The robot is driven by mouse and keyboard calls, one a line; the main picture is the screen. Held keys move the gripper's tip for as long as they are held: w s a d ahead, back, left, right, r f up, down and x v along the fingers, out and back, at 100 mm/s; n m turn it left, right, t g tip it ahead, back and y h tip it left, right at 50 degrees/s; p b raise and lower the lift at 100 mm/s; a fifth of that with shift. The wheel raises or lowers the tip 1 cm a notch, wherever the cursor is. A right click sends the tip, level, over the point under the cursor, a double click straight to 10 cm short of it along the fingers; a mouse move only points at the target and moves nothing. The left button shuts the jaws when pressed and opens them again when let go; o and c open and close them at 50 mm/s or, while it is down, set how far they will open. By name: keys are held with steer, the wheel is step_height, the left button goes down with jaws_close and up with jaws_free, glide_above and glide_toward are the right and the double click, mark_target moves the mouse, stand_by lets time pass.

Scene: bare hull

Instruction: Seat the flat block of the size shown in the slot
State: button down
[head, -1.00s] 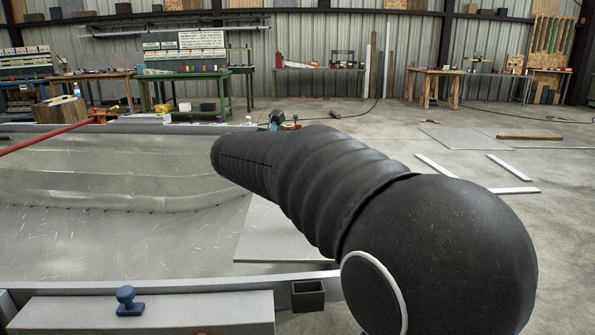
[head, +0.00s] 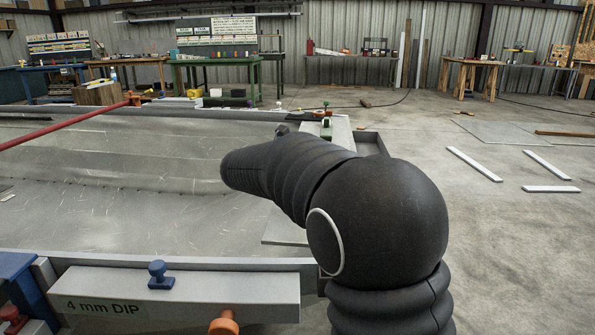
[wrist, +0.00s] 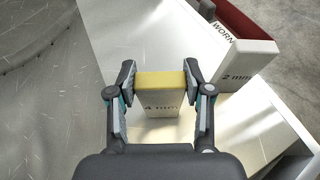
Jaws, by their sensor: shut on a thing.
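In the wrist view my gripper (wrist: 160,95) is shut on a pale flat block (wrist: 158,112) with a yellow top edge and "4 mm" on its face. The block is between both fingers, over a light plate; I cannot tell whether it touches the plate. In the head view the black arm hides the gripper and block. I cannot make out the slot in either view.
In the wrist view, a second pale block marked "2 mm" (wrist: 243,65) is right of my gripper, by a red-sided bin (wrist: 255,18) marked "WORN". A red rod (head: 65,124) crosses the hull.

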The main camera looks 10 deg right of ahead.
steer(key=shift+f, duration=0.15)
steer(key=shift+c, duration=2.3)
jaws_free()
steer(key=shift+f+b, duration=0.15)
steer(key=shift+b, duration=0.3)
steer(key=p+v, duration=0.1)
steer(key=v, duration=1.2)
steer(key=shift+s+r, duration=0.45)
steer(key=shift+s, duration=0.05)
